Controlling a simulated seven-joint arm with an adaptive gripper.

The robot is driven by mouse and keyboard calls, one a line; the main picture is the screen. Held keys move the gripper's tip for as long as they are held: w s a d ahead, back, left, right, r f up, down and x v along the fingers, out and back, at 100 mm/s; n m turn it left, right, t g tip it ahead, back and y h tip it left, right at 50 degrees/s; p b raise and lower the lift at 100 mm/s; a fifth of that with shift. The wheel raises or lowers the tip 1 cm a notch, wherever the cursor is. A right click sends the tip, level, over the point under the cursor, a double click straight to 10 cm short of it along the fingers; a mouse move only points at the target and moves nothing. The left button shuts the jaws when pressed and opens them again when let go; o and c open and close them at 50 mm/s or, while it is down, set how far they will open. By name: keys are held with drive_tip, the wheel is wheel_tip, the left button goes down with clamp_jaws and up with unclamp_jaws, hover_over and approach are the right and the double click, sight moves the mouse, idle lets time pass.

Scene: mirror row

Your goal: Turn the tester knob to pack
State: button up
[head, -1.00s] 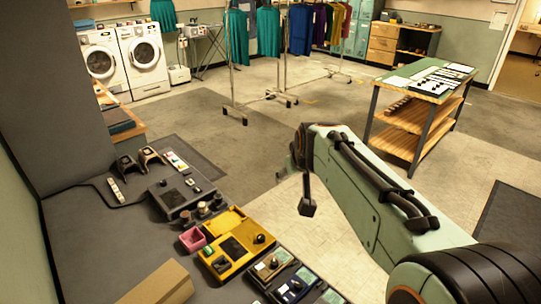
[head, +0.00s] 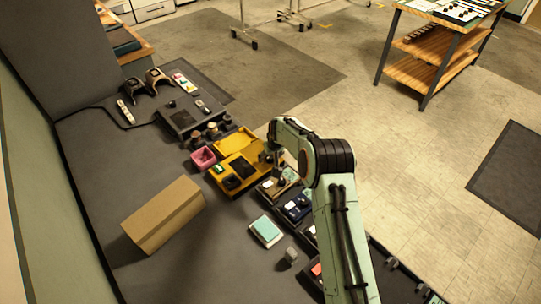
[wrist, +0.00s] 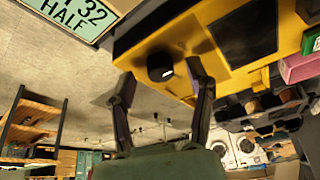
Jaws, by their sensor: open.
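No pack marking is readable.
A pink bin (head: 203,157) and several dark round pieces stand close to the tester. More devices (head: 297,208) line the bench edge beneath my arm. A cardboard box (head: 163,216) and a teal-topped pad (head: 265,231) lie on the bench. A green card (wrist: 72,14) reads "32 HALF".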

drive_tip(key=shift+f, duration=0.1)
clamp_jaws()
drive_tip(key=shift+m, duration=0.3)
drive_tip(key=m, duration=0.1)
drive_tip(key=m+h, duration=0.1)
drive_tip(key=m, duration=0.1)
drive_tip(key=m+h, duration=0.1)
drive_tip(key=shift+a, duration=0.25)
drive_tip(key=shift+m+h, duration=0.7)
drive_tip(key=shift+m, duration=1.5)
